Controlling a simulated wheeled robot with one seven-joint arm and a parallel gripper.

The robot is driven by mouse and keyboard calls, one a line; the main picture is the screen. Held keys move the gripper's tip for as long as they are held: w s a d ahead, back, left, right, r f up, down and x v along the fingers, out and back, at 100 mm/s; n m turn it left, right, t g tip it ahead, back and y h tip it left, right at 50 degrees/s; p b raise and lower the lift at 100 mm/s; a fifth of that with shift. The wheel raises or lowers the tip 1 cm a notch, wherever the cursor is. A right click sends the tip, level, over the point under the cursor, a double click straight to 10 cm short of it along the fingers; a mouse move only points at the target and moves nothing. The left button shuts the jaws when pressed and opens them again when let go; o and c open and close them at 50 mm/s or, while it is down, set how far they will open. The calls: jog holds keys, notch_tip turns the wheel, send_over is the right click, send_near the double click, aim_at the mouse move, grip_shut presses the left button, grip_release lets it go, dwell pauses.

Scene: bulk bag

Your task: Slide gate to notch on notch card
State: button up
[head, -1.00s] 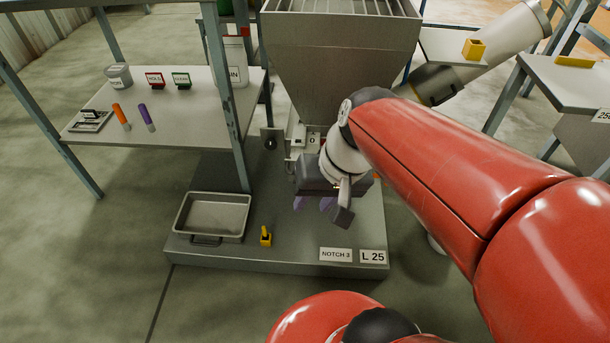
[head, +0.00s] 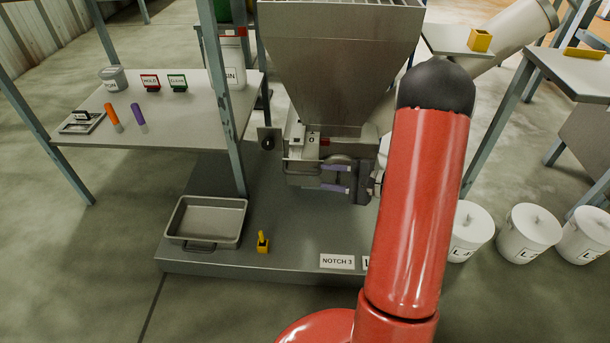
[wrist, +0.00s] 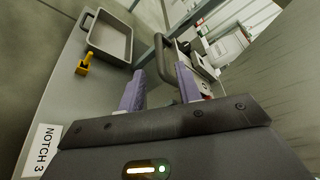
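The notch card (head: 337,261) reads "NOTCH 3" on the platform's front edge; it also shows in the wrist view (wrist: 42,151). The hopper's outlet housing (head: 305,142) has a "0" mark on top. A dark bar handle (head: 287,167), apparently the gate's, sticks out at its left front. In the wrist view the bar handle (wrist: 160,55) appears as a bent loop between and just past the fingertips. My gripper (head: 336,178) points left in front of the housing, its purple fingers apart. The wrist view shows the fingers (wrist: 160,90) open, with nothing gripped. The gate plate itself is not clearly visible.
A metal tray (head: 207,222) and a yellow block with a peg (head: 263,243) sit on the platform. A side table (head: 170,110) with small items stands at left. White buckets (head: 528,232) stand on the floor at right. My red arm covers the platform's right side.

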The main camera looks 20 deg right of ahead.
aim_at(311, 174)
jog(key=x, duration=0.7)
jog(key=shift+w+a, duration=0.2)
grip_shut()
